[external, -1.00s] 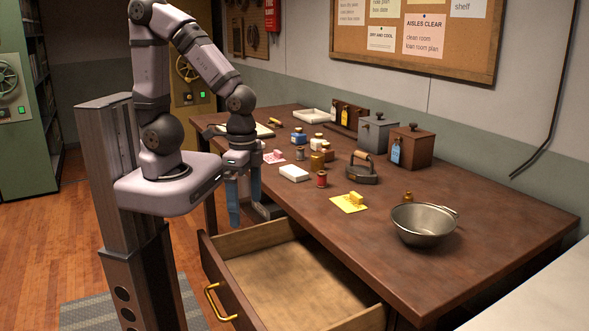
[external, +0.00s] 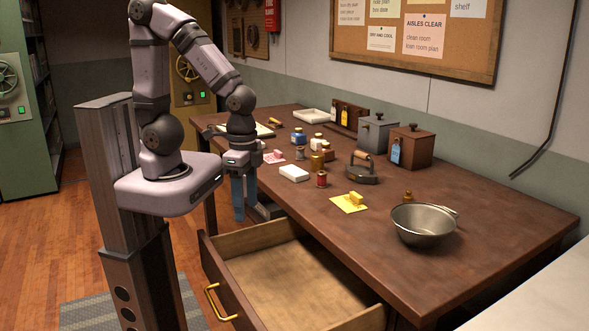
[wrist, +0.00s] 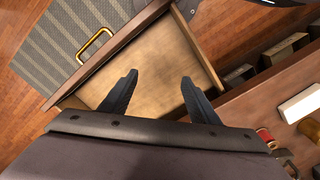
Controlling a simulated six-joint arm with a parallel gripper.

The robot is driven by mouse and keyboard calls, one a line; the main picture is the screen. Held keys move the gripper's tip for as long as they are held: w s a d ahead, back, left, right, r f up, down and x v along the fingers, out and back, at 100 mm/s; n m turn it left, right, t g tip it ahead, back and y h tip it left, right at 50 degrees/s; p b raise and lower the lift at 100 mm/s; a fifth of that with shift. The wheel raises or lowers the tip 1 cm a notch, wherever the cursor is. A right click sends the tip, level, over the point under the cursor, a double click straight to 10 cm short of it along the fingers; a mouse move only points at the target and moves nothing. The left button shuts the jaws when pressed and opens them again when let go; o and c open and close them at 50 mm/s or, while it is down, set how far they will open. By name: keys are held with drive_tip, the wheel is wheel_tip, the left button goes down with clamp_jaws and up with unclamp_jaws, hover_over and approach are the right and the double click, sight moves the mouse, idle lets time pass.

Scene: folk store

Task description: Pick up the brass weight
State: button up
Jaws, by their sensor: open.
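A small brass piece with a knob top (external: 408,196) stands on the table just behind the metal bowl and looks like the brass weight. A brass-coloured cylinder (external: 316,162) stands among the small items at mid-table; I cannot tell for sure which of the two is the weight. My gripper (external: 245,207) is open and empty, pointing down beside the table's front edge, above the back of the open drawer, far from both. In the wrist view my gripper (wrist: 160,77) shows two spread fingers over the drawer floor. No brass weight is clear in that view.
The open drawer (external: 224,289) is empty and juts out from the table. The bowl (external: 424,226), a yellow note (external: 347,202), a flat iron (external: 363,176), a red spool (external: 321,179) and a white block (external: 294,173) stand on the table (external: 480,205). Its right front is clear.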

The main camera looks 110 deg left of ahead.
drive_tip(key=shift+c, duration=0.6)
drive_tip(key=t+y, duration=0.2)
drive_tip(key=t, duration=0.5)
approach(401, 202)
drive_tip(key=shift+n, duration=0.4)
drive_tip(key=s+d, duration=0.2)
drive_tip(key=s, duration=0.1)
drive_tip(key=s+d+f, duration=0.1)
drive_tip(key=s+d, duration=0.4)
drive_tip(key=s, duration=0.2)
drive_tip(key=shift+s+d+f, duration=0.1)
drive_tip(key=shift+d+f, duration=0.3)
drive_tip(key=w+a+t, duration=0.1)
drive_tip(key=w+a, duration=0.2)
drive_tip(key=w+a+t+h, duration=0.1)
drive_tip(key=w+a+t, duration=0.1)
drive_tip(key=w+a, duration=0.1)
drive_tip(key=w+a+m+t, duration=0.1)
drive_tip(key=w+a+t, duration=0.1)
drive_tip(key=w+a, duration=0.1)
drive_tip(key=shift+a+f, duration=0.15)
drive_tip(key=shift+f, duration=0.2)
drive_tip(key=shift+w+a+t+h, duration=0.1)
drive_tip(key=shift+a+t+h, duration=0.3)
drive_tip(key=shift+t+h, duration=0.35)
drive_tip(key=shift+w, duration=0.1)
drive_tip(key=shift+p+x, duration=0.45)
drive_tip(key=shift+x, duration=1)
drive_tip(key=shift+p+x, duration=0.75)
drive_tip(key=shift+x, duration=1.4)
